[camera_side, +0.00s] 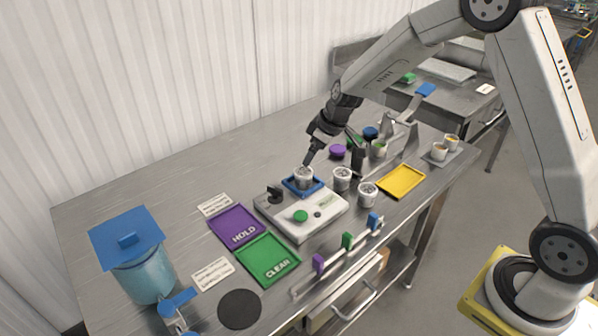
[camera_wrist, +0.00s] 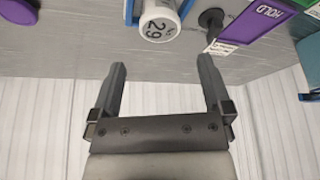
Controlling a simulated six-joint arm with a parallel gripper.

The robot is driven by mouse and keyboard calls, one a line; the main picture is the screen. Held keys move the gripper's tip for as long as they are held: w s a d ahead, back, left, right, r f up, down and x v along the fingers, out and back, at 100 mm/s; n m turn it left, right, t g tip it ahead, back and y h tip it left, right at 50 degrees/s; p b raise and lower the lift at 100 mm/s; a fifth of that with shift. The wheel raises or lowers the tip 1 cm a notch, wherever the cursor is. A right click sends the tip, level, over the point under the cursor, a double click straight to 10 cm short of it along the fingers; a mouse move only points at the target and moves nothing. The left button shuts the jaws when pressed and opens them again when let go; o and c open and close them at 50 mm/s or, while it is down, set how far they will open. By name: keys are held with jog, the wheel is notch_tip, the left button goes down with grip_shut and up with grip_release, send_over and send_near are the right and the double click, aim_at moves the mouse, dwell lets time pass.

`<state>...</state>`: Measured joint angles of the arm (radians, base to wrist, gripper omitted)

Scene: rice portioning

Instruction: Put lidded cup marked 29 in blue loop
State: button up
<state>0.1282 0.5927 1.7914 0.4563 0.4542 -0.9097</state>
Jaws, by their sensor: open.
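The lidded cup marked 29 (camera_wrist: 160,24) is white with a black number on its lid. In the side view a white cup (camera_side: 303,175) stands upright within the blue loop (camera_side: 290,187), a square blue frame on top of the scale (camera_side: 327,204). Blue edges of the loop (camera_wrist: 129,12) show on both sides of the cup in the wrist view. My gripper (camera_wrist: 162,65) is open and empty, with the cup just beyond its fingertips, apart from them. In the side view my gripper (camera_side: 307,161) is right at the cup, covering part of its top.
Two more white cups (camera_side: 342,178) (camera_side: 368,194) stand right of the scale, near a yellow tray (camera_side: 401,181). A purple HOLD tray (camera_side: 235,219) and a green CLEAR tray (camera_side: 266,257) lie left. A black knob (camera_side: 275,194) stands on the scale's left side.

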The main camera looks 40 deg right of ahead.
jog(key=shift+v, duration=1.9)
jog(key=s+a+m+h, duration=0.1)
jog(key=s+a+m, duration=0.1)
jog(key=s, duration=0.9)
jog(key=s+a+f+m+g, duration=0.1)
jog(key=s+m, duration=0.1)
jog(key=s, duration=0.9)
jog(key=shift+a+f+m+g+h, duration=0.3)
jog(key=shift+a+h, duration=0.1)
